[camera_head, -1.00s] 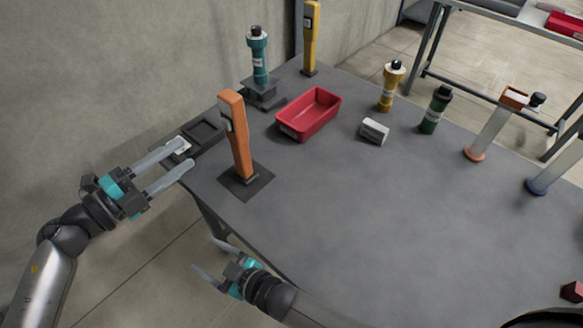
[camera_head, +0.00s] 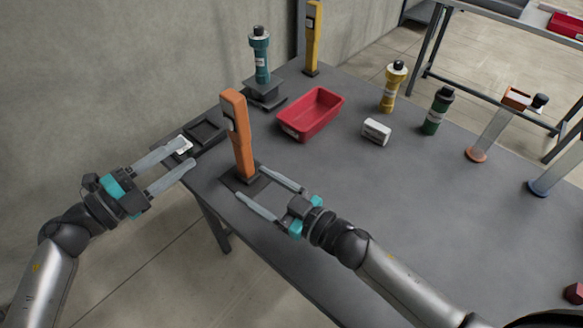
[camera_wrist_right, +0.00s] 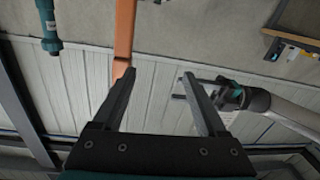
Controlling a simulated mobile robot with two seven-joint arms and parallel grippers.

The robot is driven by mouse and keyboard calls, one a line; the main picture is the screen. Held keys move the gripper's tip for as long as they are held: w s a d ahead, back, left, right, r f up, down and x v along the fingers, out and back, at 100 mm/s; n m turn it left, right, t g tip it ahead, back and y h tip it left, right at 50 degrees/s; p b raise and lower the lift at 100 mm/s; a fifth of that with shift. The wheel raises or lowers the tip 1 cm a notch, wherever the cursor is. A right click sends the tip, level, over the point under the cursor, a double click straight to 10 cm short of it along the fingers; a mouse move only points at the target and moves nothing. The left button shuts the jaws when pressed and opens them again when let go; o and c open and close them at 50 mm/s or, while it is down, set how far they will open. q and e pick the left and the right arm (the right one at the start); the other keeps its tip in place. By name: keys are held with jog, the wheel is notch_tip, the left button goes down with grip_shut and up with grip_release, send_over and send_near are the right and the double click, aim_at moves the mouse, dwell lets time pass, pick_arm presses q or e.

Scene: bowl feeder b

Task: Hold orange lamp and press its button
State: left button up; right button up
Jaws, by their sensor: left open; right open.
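The orange lamp (camera_head: 238,135), a tall slim bar with a small grey panel on its left upper side, stands upright on a dark square plate (camera_head: 262,181) near the table's left edge. My right gripper (camera_head: 252,183) is open and empty, low beside the lamp on its front right, fingers pointing toward it. In the right wrist view the lamp (camera_wrist_right: 123,40) shows by the left fingertip, not between the fingers. The lamp's button cannot be made out.
A red bin (camera_head: 312,113) lies behind the lamp, with a white box (camera_head: 376,131) to its right. A teal flashlight (camera_head: 260,57), yellow bar (camera_head: 312,40), yellow flashlight (camera_head: 393,88) and green flashlight (camera_head: 436,112) stand further back.

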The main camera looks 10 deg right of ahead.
jog(key=m+h, duration=0.1)
jog(key=m, duration=0.1)
send_near(246, 138)
jog(key=s+f, duration=0.1)
jog(key=s, duration=0.2)
jog(key=d+t, duration=0.1)
jog(key=x, duration=1.5)
jog(key=shift+w+d, duration=0.2)
jog(key=shift+w, duration=0.15)
grip_shut()
jog(key=c, duration=0.6)
grip_release()
grip_shut()
